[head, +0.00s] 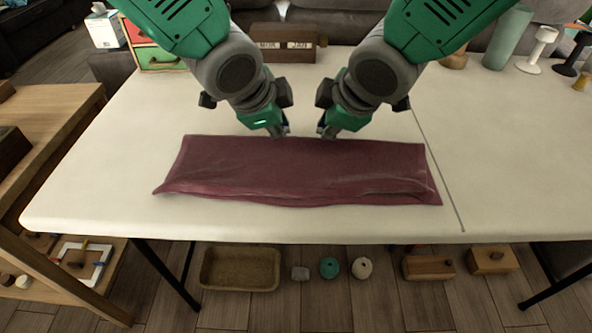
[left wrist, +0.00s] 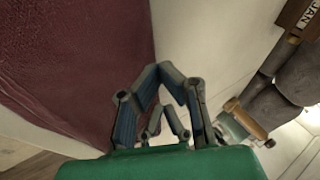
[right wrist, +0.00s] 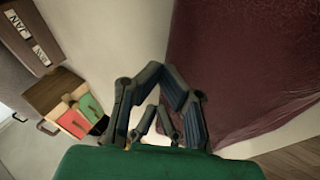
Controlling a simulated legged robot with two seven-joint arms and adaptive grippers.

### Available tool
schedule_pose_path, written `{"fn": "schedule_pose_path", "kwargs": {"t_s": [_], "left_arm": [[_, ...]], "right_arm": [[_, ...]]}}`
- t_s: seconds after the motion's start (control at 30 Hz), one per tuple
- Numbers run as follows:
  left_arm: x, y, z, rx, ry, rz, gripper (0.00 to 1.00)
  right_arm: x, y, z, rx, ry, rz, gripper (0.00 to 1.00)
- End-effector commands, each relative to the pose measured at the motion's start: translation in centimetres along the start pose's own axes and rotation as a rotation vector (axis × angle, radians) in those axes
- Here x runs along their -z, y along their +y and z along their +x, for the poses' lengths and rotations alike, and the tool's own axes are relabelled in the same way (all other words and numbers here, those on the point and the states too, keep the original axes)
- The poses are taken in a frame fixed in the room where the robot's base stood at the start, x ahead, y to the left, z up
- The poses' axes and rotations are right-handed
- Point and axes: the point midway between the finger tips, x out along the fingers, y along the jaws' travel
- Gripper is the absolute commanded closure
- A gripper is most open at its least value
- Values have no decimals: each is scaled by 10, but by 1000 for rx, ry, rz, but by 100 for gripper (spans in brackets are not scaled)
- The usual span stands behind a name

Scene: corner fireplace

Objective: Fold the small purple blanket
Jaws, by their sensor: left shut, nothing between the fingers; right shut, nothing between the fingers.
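The purple blanket (head: 300,172) lies on the white table as a long, flat strip running left to right. Its front edge has slight ridges, and layers show at the front right corner. My left gripper (head: 280,133) and my right gripper (head: 325,133) are close together at the middle of the blanket's far edge. Both are shut and empty. In the left wrist view the blanket (left wrist: 75,60) is left of the fingers (left wrist: 162,80). In the right wrist view the blanket (right wrist: 245,60) is right of the fingers (right wrist: 165,80). I cannot tell whether the fingertips touch the cloth.
The white table (head: 100,175) is clear left and right of the blanket. A wooden calendar block (head: 285,43) and a small drawer box (head: 152,50) stand at the back. A green cylinder (head: 507,38) and white stand (head: 537,48) are at the back right. A basket (head: 240,268) is below.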

Motion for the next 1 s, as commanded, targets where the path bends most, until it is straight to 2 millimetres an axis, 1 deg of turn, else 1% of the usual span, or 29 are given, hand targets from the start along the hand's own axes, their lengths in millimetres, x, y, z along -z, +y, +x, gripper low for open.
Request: {"fn": "schedule_pose_path", "kwargs": {"t_s": [0.1, 0.37, 0.47, 0.53, 0.6, 0.63, 0.7, 1.0], "left_arm": [[-1, 2, 3, -1, 0, 0, 100], [-10, 15, 28, -1, -1, 0, 100], [-8, 12, 22, 0, 0, -1, 100], [-4, 5, 12, 3, 3, -2, 100], [-2, -3, -3, 4, 3, -4, 100], [-16, -2, -3, -1, -1, -6, 100], [-37, -5, -8, -1, 0, -8, 100], [-122, -17, -31, 0, 3, -8, 100]], "right_arm": [[-1, -2, 3, 1, 0, 0, 100], [-10, -15, 28, 1, -1, 0, 100], [-8, -12, 22, 0, 0, 1, 100], [-5, -5, 12, -3, 3, 4, 100], [-2, 3, -3, -3, 4, 5, 100], [-16, 2, -3, 1, -1, 7, 100], [-37, 4, -8, 2, 0, 9, 100], [-122, 17, -31, 0, 3, 8, 100]]}}
